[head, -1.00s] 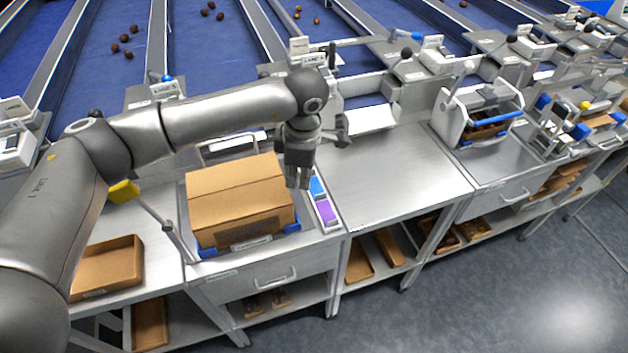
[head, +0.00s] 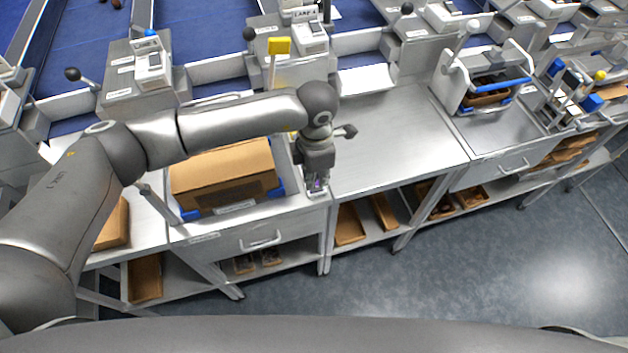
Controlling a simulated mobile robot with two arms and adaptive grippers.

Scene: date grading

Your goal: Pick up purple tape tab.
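A small patch of purple, the purple tape tab (head: 317,185), shows between and below the fingers of my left gripper (head: 317,183) in the head view. The gripper points down over the narrow tab holder (head: 316,195) at the right end of the box bench. The fingers are at the tab, but they cover most of it. I cannot tell whether they are closed on it. The blue tab beside it is hidden behind the gripper. My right gripper is not in view.
A closed cardboard box (head: 222,172) sits in a blue-cornered frame just left of my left gripper. A yellow flag (head: 279,46) stands on a post behind my arm. The metal bench top (head: 395,145) to the right is clear. A white machine with a blue bar (head: 490,85) stands beyond.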

